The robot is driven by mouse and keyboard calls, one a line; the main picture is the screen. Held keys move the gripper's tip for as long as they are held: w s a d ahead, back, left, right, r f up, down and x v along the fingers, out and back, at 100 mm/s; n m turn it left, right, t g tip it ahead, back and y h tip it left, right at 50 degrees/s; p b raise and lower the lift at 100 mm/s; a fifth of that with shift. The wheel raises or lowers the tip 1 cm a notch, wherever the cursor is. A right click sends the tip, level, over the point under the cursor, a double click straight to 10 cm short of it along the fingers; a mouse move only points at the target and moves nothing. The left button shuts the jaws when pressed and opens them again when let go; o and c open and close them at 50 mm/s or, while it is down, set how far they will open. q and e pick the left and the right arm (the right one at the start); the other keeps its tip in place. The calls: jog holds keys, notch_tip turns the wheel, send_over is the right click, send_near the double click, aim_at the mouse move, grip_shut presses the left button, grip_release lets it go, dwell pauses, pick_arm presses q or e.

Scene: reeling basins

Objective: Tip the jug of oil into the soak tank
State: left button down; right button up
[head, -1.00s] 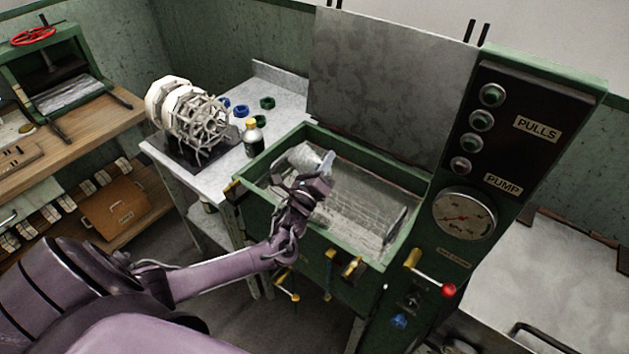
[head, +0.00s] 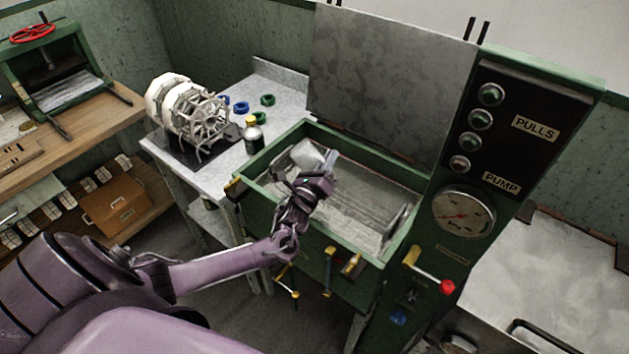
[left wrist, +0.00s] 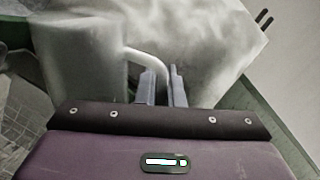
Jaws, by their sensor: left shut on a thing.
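The grey-white jug (head: 308,155) is over the left part of the soak tank (head: 262,208) and looks tilted in the head view. The tank is an open green box with a pale interior. My left gripper (head: 329,163) is shut on the jug's handle, at the right side of the jug. In the left wrist view the jug's body (left wrist: 82,65) stands left of the fingers (left wrist: 160,84), and its curved white handle (left wrist: 140,58) runs to them. I cannot see any oil or a pouring stream. My right gripper is out of view.
A grey upright plate (head: 392,80) stands behind the tank. A control panel with a gauge (head: 464,215) and a red-knobbed lever (head: 446,286) is at its right. A small bottle (head: 253,135) and a white reel (head: 188,108) stand on the left table. The tank's right side is clear.

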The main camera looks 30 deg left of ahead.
aim_at(316, 158)
pick_arm(q)
jog(key=a+n+b, duration=0.1)
jog(key=s+a+n+y+b, duration=0.1)
jog(key=n, duration=0.1)
jog(key=shift+a+r, duration=0.15)
jog(key=shift+r, duration=0.05)
jog(key=shift+a+r+n+t+y, duration=0.2)
jog(key=shift+r+n+t+y, duration=0.1)
jog(key=shift+r+n, duration=0.1)
jog(key=shift+f, duration=0.1)
